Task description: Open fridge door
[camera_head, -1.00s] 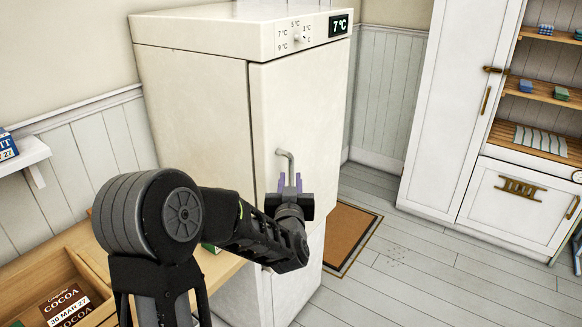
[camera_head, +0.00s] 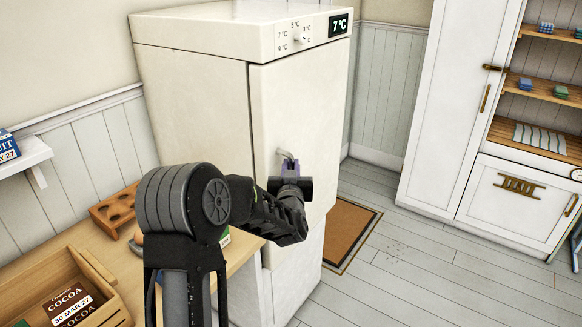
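The cream fridge (camera_head: 195,110) stands against the wall, with a dial and a 7 °C display on its top front. Its door (camera_head: 300,105) looks shut. A grey bar handle (camera_head: 284,154) is on the door; only its upper bend shows, and the rest is hidden behind my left gripper. Whether the fingers are closed on the bar cannot be made out. My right gripper is out of view.
A wooden counter (camera_head: 235,252) adjoins the fridge at left, with a crate (camera_head: 95,268) of cocoa packets and a wooden holder (camera_head: 113,212). A brown mat (camera_head: 345,235) lies right of the fridge. Open floor (camera_head: 430,270) extends to the white cabinet (camera_head: 450,120).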

